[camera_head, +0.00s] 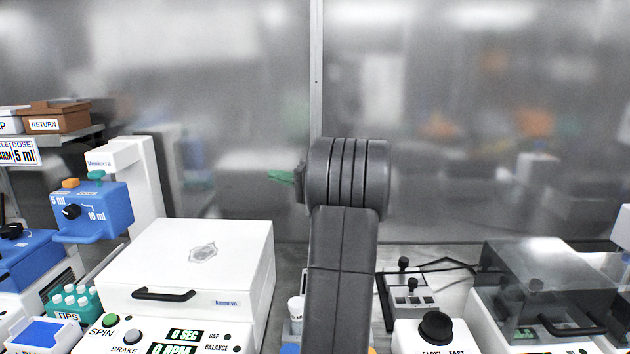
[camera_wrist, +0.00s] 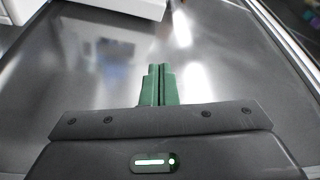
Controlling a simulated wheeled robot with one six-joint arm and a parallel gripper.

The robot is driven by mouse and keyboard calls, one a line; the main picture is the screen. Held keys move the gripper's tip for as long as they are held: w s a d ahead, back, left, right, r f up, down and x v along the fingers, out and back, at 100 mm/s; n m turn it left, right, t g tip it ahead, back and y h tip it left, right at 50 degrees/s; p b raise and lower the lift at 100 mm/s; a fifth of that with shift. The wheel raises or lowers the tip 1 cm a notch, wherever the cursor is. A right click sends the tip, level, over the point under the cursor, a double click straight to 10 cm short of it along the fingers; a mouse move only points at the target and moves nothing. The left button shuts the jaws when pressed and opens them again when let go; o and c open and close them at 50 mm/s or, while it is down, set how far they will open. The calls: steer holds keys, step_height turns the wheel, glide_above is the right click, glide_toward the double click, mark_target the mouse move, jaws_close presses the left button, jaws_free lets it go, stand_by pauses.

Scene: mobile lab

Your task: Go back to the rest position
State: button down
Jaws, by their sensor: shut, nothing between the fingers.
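My gripper (camera_wrist: 158,72) shows in the wrist view with its two green fingers shut together and nothing between them. Below the fingers in that view is a blurred, shiny grey metal surface. In the head view my dark grey arm stands up in the middle of the picture, and a green tip of my gripper (camera_head: 281,176) sticks out to the left of its upper joint. The rest of the gripper is hidden behind that joint. The gripper is apart from the equipment.
A white centrifuge (camera_head: 190,262) with a closed lid stands left of my arm. A blue dosing unit (camera_head: 92,212) and a green tips rack (camera_head: 75,302) are further left. A device with a smoky clear cover (camera_head: 550,272) stands at right. A small black-knobbed device (camera_head: 408,292) sits behind.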

steer(key=w+p, duration=0.1)
steer(key=w+m+p, duration=0.1)
steer(key=p, duration=0.1)
steer(key=w+m+p, duration=0.1)
steer(key=shift+w+f+h+p, duration=0.15)
steer(key=shift+f+h+p, duration=0.15)
steer(key=shift+p, duration=0.05)
steer(key=shift+d+f, duration=0.1)
steer(key=shift+f, duration=0.05)
